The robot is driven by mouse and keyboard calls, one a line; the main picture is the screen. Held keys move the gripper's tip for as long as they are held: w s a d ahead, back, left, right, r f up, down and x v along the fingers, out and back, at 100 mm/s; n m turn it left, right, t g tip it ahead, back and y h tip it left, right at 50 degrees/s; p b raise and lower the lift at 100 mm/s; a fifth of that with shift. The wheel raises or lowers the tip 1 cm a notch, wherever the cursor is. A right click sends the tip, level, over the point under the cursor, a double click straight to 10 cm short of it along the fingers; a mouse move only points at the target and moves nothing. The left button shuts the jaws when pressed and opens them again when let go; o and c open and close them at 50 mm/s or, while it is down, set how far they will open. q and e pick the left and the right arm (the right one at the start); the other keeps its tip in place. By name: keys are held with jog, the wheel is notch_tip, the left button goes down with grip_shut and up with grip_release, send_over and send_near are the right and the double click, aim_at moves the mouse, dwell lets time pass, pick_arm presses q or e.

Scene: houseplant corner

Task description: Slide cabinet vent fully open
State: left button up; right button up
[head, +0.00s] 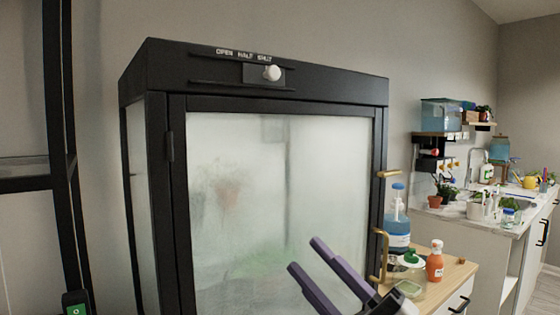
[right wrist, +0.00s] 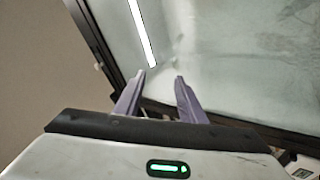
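The cabinet (head: 160,65) is black-framed with frosted, misted glass. Its vent is on the top front band, with a dark slide plate (head: 252,74) and a round white knob (head: 272,73). The labels OPEN, HALF and SHUT run left to right above it. The knob sits at the right, just past the SHUT label. My right gripper (head: 305,254) is open and empty, in front of the glass door and well below the vent. In the right wrist view its purple fingers (right wrist: 160,78) are apart with the cabinet glass beyond them. My left gripper is not in view.
A brass door handle (head: 383,256) is on the cabinet's right side. A blue bottle (head: 397,222) and an orange bottle (head: 435,262) stand on a wooden-topped unit to the right. A black rack (head: 62,150) stands at left. The space before the vent is clear.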

jog(key=s+a+r+n+g+y+b, duration=0.1)
jog(key=s+a+r+n+g, duration=0.25)
jog(key=r+n+g, duration=0.45)
jog(key=s+a+r+n+g+b, duration=0.1)
jog(key=s+a+r+n+g, duration=0.15)
jog(key=a+r+n, duration=0.6)
jog(key=n+t+h, duration=0.2)
jog(key=t+h, duration=0.7)
send_near(275, 71)
jog(key=x, duration=0.7)
jog(key=shift+w+a+r+p, duration=0.1)
jog(key=shift+p, duration=0.25)
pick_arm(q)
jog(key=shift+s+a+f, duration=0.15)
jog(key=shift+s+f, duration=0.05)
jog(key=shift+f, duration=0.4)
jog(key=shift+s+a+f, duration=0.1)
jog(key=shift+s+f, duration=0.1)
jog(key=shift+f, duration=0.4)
pick_arm(e)
jog(key=shift+w+a, duration=0.4)
jog(key=shift+w, duration=0.1)
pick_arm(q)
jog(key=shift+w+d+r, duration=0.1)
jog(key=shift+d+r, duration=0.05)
pick_arm(e)
grip_shut()
